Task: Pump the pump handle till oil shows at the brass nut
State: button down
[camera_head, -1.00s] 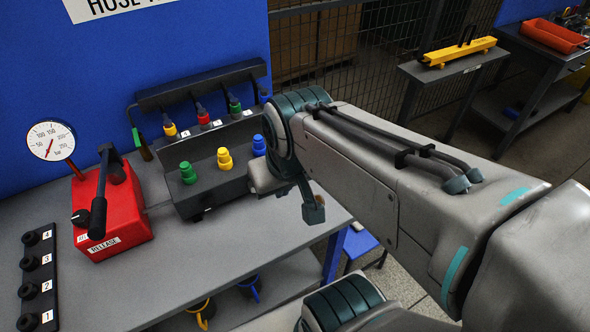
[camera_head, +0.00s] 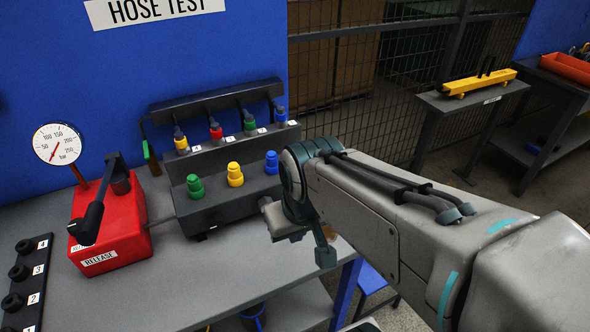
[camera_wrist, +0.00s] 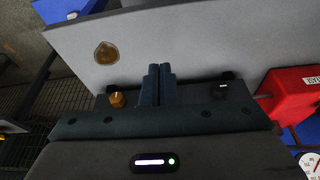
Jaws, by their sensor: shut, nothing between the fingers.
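The red pump (camera_head: 128,240) stands on the grey bench at left, marked RELEASE. Its black pump handle (camera_head: 101,207) slants down toward the front and nothing touches it. A brass-coloured nut (camera_wrist: 118,99) shows in the wrist view beside the dark block, partly hidden by my gripper body; I see no clear oil on it. The red pump (camera_wrist: 292,95) is at the right of that view. My gripper (camera_wrist: 157,72) is shut and empty, fingers together over the bench, away from the pump. In the head view my arm hides its fingers.
The gauge (camera_head: 57,144) has its needle low. A dark fitting block (camera_head: 225,203) with green, yellow and blue plugs stands beside the pump. A round brown dish or patch (camera_wrist: 106,53) lies on the bench. A numbered black strip (camera_head: 24,285) lies at left.

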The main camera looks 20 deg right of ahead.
notch_tip(320, 180, up, 13)
jog(key=p, duration=0.7)
jog(key=shift+s+t, duration=0.2)
jog(key=shift+t, duration=0.2)
jog(key=shift+f, duration=0.25)
notch_tip(320, 180, down, 13)
jog(key=b, duration=1.2)
notch_tip(320, 180, up, 14)
jog(key=p, duration=1)
jog(key=shift+f, duration=0.2)
